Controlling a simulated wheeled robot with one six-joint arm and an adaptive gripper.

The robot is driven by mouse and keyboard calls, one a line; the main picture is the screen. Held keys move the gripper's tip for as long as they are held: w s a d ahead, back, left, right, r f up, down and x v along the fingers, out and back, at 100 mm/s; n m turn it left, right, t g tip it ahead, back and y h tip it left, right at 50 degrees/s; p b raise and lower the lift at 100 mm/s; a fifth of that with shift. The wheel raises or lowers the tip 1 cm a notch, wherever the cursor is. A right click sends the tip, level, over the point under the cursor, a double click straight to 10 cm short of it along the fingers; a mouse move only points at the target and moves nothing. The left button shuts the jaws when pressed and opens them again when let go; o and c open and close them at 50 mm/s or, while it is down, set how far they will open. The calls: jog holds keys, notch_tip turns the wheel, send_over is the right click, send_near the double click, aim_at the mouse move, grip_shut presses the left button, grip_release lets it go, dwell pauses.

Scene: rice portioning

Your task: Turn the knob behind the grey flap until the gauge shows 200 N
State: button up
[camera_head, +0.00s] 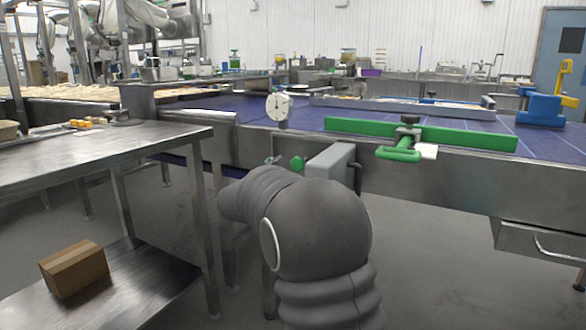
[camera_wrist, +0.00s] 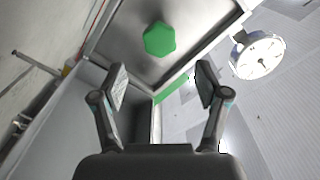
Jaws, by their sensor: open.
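The green knob (camera_head: 298,163) sits on the front side of the conveyor frame, uncovered. In the wrist view the knob (camera_wrist: 159,40) is a green faceted disc beyond my fingertips. The grey flap (camera_head: 332,163) stands out from the frame just right of the knob in the head view. A grey panel (camera_wrist: 65,125) at the lower left of the wrist view looks like this flap. The round white gauge (camera_head: 278,106) stands above the knob; its dial (camera_wrist: 258,54) is too small to read. My gripper (camera_wrist: 161,84) is open and empty, apart from the knob; my arm hides it in the head view.
A green bar with a green clamp handle (camera_head: 398,152) lies along the belt edge to the right. A steel table (camera_head: 100,150) stands at the left, with a cardboard box (camera_head: 74,269) on its lower shelf. The floor to the right is clear.

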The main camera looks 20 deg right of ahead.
jog(key=v, duration=0.3)
jog(key=shift+s+a, duration=0.2)
dwell(0.3)
